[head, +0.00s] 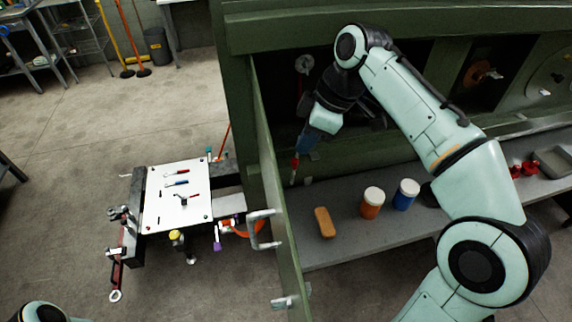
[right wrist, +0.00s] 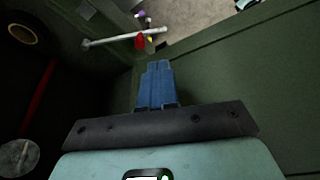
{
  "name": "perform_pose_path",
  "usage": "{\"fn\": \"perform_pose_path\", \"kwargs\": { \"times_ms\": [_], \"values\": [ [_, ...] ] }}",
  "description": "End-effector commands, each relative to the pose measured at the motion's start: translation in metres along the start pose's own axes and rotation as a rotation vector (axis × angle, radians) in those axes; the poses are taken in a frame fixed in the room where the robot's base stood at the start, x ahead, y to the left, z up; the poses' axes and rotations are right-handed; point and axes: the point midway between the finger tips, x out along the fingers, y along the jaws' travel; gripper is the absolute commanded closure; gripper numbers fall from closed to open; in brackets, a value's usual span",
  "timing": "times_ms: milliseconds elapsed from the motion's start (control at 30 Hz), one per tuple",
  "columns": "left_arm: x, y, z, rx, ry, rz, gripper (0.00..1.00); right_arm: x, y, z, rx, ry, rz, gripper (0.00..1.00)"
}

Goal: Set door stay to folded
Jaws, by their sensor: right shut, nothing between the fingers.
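The door stay (right wrist: 118,38) shows in the right wrist view as a pale grey bar with a red part near its right end. It lies beyond my fingertips, close to the green door's edge. In the head view a small red and pale piece (head: 294,166), probably part of the stay, shows just below my fingers. The open green door (head: 268,150) stands left of the dark compartment. My right gripper (head: 304,146) is shut and empty at the compartment opening. Its blue fingers also show in the right wrist view (right wrist: 158,68), apart from the bar. My left gripper is out of view.
A grey shelf (head: 345,245) holds an orange block (head: 324,222), an orange jar (head: 372,203) and a blue jar (head: 405,195). A tool cart (head: 178,215) stands left of the door. The door's handles (head: 262,228) jut out.

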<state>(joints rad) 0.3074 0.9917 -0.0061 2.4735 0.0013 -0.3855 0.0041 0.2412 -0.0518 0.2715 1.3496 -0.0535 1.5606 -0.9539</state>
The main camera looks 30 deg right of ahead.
Motion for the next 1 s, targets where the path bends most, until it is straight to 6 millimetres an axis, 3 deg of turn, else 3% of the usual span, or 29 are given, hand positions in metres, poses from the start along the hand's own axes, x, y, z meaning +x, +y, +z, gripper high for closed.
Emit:
{"fn": "perform_pose_path", "kwargs": {
  "times_ms": [267,700,1000],
  "values": [
    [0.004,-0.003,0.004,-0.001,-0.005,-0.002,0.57,0.015,0.000,0.001,0.002,-0.002,-0.004,1.00],
    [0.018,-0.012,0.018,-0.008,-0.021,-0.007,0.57,0.089,0.000,0.001,0.003,-0.003,-0.004,1.00],
    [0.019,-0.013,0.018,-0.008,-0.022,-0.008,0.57,0.101,0.001,0.000,0.002,0.000,0.000,1.00]
  ]
}}
